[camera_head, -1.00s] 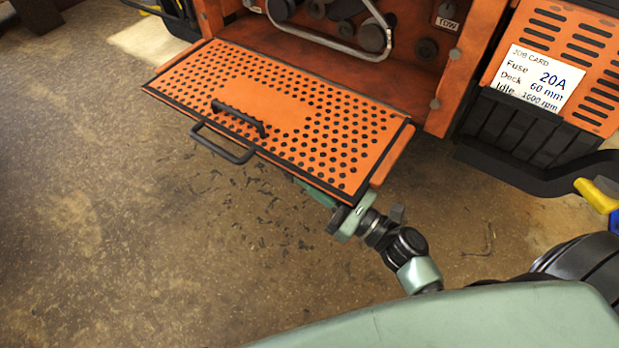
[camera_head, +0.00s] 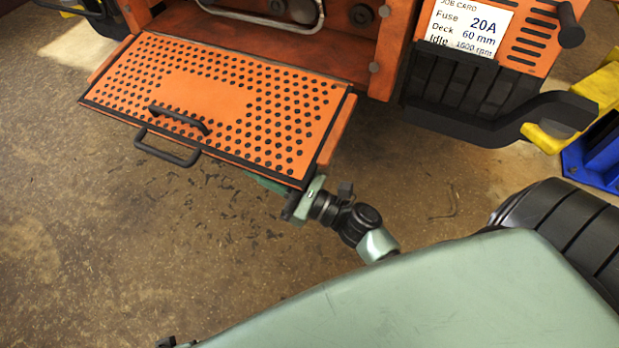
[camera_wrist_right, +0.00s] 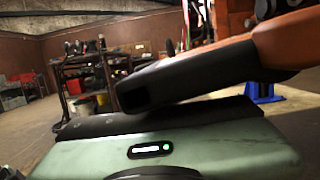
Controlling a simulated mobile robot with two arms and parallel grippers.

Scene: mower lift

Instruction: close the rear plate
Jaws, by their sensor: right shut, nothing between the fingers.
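The rear plate (camera_head: 215,95) is an orange perforated panel with a black rim, folded down and sticking out from the orange machine. A black handle (camera_head: 180,120) stands on its face, and a black loop (camera_head: 165,148) hangs at its front edge. My right gripper (camera_head: 266,184) is shut and empty. It is at the plate's front right corner, mostly hidden beneath the edge; I cannot tell if it touches. In the right wrist view a dark edge bar (camera_wrist_right: 190,75) with an orange part behind it passes close above the green gripper body. My left gripper is not in view.
The machine's opening (camera_head: 250,42) lies behind the plate. A job card (camera_head: 470,25) sits on a slotted orange panel at right, above a black bent arm (camera_head: 510,122). Yellow and blue stands (camera_head: 595,150) are at far right. The floor in front is clear.

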